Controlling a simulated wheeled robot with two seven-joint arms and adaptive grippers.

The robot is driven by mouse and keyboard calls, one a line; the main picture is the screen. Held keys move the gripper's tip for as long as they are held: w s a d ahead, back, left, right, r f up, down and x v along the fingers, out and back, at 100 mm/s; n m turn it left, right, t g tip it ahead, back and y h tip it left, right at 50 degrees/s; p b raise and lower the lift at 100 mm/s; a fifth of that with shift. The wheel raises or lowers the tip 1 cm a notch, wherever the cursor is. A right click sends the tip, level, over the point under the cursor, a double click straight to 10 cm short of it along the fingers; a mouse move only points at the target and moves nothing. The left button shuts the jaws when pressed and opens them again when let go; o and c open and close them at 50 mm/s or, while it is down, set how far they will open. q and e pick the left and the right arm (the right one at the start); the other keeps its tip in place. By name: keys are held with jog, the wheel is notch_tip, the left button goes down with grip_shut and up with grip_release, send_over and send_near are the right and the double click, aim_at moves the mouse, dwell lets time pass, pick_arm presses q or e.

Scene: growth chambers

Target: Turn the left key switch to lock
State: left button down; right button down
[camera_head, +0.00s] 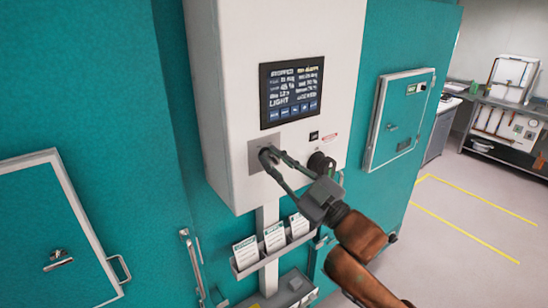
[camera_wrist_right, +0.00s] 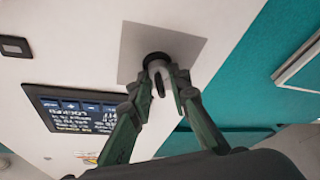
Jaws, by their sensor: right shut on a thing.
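The left key switch (camera_wrist_right: 157,58) has a dark round collar on a grey square plate (camera_wrist_right: 190,48), on the white control box (camera_head: 228,100). The plate (camera_head: 254,158) also shows in the head view, below the screen. My right gripper (camera_head: 268,155) reaches up to the switch from the lower right. In the right wrist view its two fingers (camera_wrist_right: 160,73) are closed around the switch's key, a dark slim piece between the tips. The fingers hide much of the key, so its exact angle is hard to tell. My left gripper is not in view.
A dark screen (camera_head: 292,92) sits above the switch. A dark round knob (camera_head: 320,161) is on the box to the right, close to my gripper. A rack with cards (camera_head: 275,238) hangs below. Teal doors flank the box; open floor (camera_head: 470,215) lies right.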

jog(key=shift+f, duration=0.1)
dwell(0.3)
jog(key=c, duration=2.2)
grip_release()
jog(key=shift+o, duration=0.2)
jog(key=v, duration=1.2)
